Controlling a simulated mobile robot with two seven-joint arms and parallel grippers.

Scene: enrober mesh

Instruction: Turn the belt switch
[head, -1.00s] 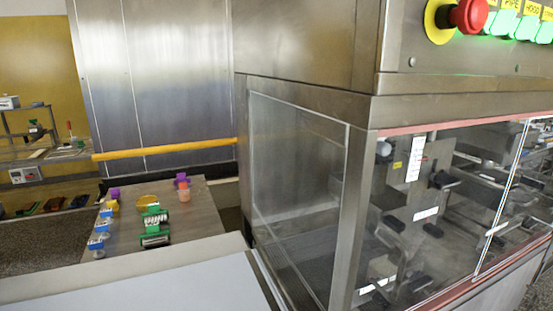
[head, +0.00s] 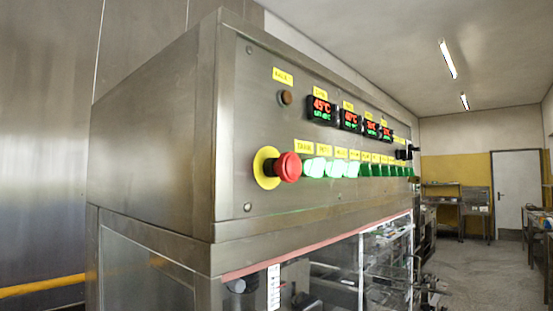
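The control panel (head: 240,110) of the steel machine shows in the head view. Along it runs a row of green rocker switches under yellow labels. The nearer ones, such as this lit switch (head: 315,167), glow bright; the farther ones, such as this dark green switch (head: 376,170), do not. The labels are too small to read surely, so I cannot tell which is the belt switch. A red emergency button (head: 288,167) on a yellow collar sits left of the row. A black knob (head: 404,154) sits at the far end. Neither of my grippers is in view.
Red and green digital displays (head: 321,108) sit above the switches. A clear guard (head: 340,275) is below the panel. A yellow rail (head: 40,287) is at the lower left. Open floor (head: 475,270) and a white door (head: 516,188) lie at the right.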

